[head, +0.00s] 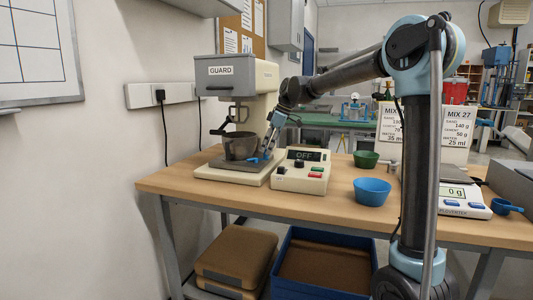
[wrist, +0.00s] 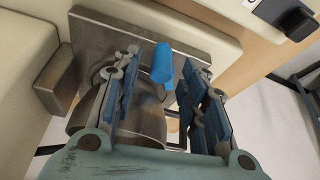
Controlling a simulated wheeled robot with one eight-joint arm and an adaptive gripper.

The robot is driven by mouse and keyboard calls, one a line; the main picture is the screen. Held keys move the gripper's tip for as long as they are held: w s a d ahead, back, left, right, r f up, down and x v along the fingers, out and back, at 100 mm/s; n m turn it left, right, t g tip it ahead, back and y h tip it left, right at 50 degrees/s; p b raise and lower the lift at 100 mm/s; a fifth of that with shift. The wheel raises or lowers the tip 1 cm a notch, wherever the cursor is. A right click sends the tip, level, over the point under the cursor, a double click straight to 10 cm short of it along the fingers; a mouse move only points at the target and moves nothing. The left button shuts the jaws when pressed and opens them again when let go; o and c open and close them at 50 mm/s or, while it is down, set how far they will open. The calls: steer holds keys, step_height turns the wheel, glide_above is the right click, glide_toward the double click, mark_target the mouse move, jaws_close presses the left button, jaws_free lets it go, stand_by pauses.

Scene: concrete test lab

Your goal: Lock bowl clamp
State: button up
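The bowl clamp's blue handle (wrist: 162,62) stands out over the metal base plate (wrist: 205,55) in the wrist view. My gripper (wrist: 160,75) is open, with one blue-padded finger on each side of the handle; I cannot tell whether either finger touches it. The grey metal bowl (wrist: 150,120) is partly hidden behind my left finger. In the head view the dark bowl (head: 241,146) sits on the mixer (head: 240,85), below its GUARD housing. My gripper (head: 268,146) is at the bowl's right side, by the blue handle, which is small and partly hidden there.
A control box (head: 301,171) reading OFF stands right of the mixer, close to my gripper. A green bowl (head: 366,159), a blue bowl (head: 372,191) and a scale (head: 463,198) stand farther right on the wooden table (head: 230,203). The wall is behind the mixer on the left.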

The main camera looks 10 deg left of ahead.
steer(key=shift+x, duration=1.15)
steer(key=shift+c, duration=0.6)
